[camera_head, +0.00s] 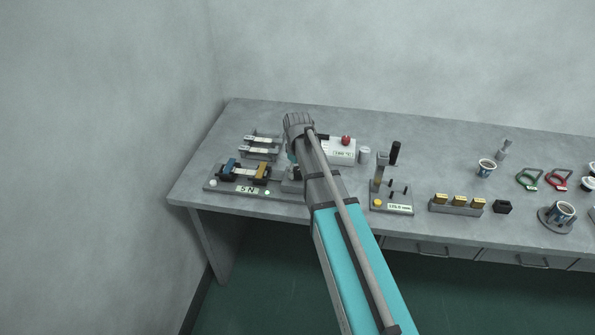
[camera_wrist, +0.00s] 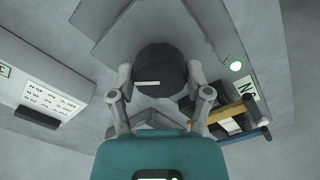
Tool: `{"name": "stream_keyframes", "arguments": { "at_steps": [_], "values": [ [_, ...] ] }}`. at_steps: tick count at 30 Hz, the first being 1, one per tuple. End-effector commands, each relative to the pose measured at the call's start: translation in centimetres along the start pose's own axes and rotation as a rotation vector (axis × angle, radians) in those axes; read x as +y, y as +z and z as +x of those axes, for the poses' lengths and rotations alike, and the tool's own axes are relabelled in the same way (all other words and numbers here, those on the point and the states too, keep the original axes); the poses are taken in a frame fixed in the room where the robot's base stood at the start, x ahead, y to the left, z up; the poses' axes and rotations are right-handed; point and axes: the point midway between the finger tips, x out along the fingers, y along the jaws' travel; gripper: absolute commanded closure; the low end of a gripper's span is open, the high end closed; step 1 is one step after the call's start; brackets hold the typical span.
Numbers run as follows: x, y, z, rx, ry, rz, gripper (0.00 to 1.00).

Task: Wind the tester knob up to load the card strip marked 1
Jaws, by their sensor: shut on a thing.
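The tester (camera_head: 230,187) stands at the left end of the bench, its display (camera_head: 247,189) reading "5 N". A blue clamp (camera_head: 229,167) and an amber clamp (camera_head: 262,171) stand on it with a pale strip (camera_head: 245,172) between them; no mark on the strip is legible. In the wrist view, the dark round knob (camera_wrist: 160,66) with a white index line sits between the fingers of my gripper (camera_wrist: 161,80), which is shut on it. The clamps (camera_wrist: 240,112) show to its right. In the head view my arm hides the knob and fingers.
A rack with pale strips (camera_head: 262,141) stands behind the tester. A white box with a red button (camera_head: 345,141) is close to the right of my wrist. A lever press (camera_head: 391,208), a block with gold pieces (camera_head: 456,209) and cups are further right.

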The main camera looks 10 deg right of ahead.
Motion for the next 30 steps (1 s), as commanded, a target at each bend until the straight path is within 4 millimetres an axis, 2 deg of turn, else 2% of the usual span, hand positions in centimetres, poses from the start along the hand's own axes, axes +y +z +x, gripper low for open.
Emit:
{"name": "stream_keyframes", "arguments": {
  "at_steps": [30],
  "values": [
    [-0.14,0.15,0.05,-0.004,-0.002,0.950,0.84]
  ]
}}
